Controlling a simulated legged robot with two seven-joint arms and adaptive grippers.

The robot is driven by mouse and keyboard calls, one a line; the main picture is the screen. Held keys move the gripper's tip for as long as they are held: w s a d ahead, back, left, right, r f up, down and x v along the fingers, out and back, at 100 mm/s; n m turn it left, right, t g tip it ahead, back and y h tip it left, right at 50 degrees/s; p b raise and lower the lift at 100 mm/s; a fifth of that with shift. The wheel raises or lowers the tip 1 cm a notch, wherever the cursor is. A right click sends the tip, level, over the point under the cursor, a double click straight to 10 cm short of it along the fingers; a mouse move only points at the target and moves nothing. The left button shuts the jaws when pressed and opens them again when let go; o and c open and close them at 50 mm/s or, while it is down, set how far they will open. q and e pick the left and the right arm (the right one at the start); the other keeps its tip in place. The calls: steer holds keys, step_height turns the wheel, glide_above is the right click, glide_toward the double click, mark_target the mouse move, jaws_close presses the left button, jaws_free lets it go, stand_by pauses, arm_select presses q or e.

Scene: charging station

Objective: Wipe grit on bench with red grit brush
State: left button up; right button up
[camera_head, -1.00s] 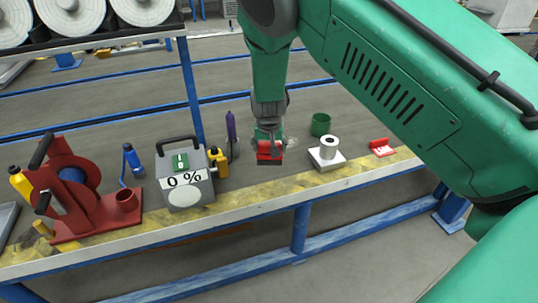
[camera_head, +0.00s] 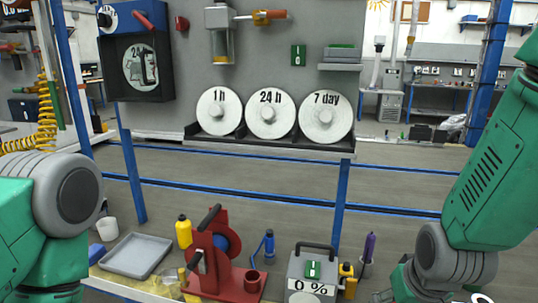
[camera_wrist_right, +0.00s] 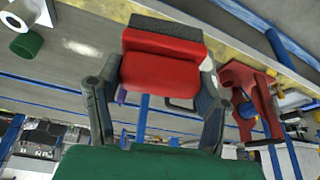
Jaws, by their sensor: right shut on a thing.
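My right gripper (camera_wrist_right: 158,78) is shut on the red grit brush (camera_wrist_right: 160,72), one finger on each side of its red body. The brush's dark bristle face (camera_wrist_right: 167,27) points away from the palm. In the head view only my right arm shows at the right edge; the brush and fingers are out of that picture. The bench (camera_wrist_right: 245,43) with its worn yellow strip passes behind the brush in the wrist view; I cannot tell whether they touch. In the head view a little of the bench (camera_head: 118,288) shows at the bottom. I cannot make out separate grit. My left arm shows at left, without its gripper.
On the bench stand a grey tray (camera_head: 137,255), a yellow bottle (camera_head: 184,232), a red machine (camera_head: 218,262), a blue tool (camera_head: 264,247) and a grey "0 %" box (camera_head: 312,272). A green cup (camera_wrist_right: 26,44) shows in the wrist view. A rack with round dials (camera_head: 270,114) stands behind.

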steer(key=shift+s+a+r+n, duration=0.3)
steer(key=shift+s+a+r, duration=0.1)
steer(key=shift+s, duration=0.25)
steer(key=w+d+f+m+b, duration=0.1)
steer(key=w+d+f+b, duration=0.25)
steer(key=w+d, duration=0.5)
steer(key=w+d+f+m+b, duration=0.15)
steer(key=w+d+f, duration=0.35)
steer(key=w, duration=0.7)
steer(key=w+d+f+n+b, duration=0.1)
steer(key=w+d+f+b, duration=0.15)
steer(key=d, duration=0.45)
steer(key=w+d+f+b, duration=0.2)
steer(key=w+d, duration=0.2)
steer(key=d, duration=0.3)
steer(key=w+d+f+n+b, duration=0.1)
steer(key=w+d+f+b, duration=0.15)
steer(key=d, duration=0.55)
steer(key=shift+w+a+f+b, duration=0.15)
steer(key=shift+f+b, duration=0.65)
steer(key=shift+f, duration=0.5)
steer(key=shift+s+a+f+b, duration=0.1)
steer(key=shift+f+b, duration=0.7)
steer(key=shift+f, duration=0.45)
steer(key=shift+f+b, duration=0.85)
steer(key=shift+f, duration=0.05)
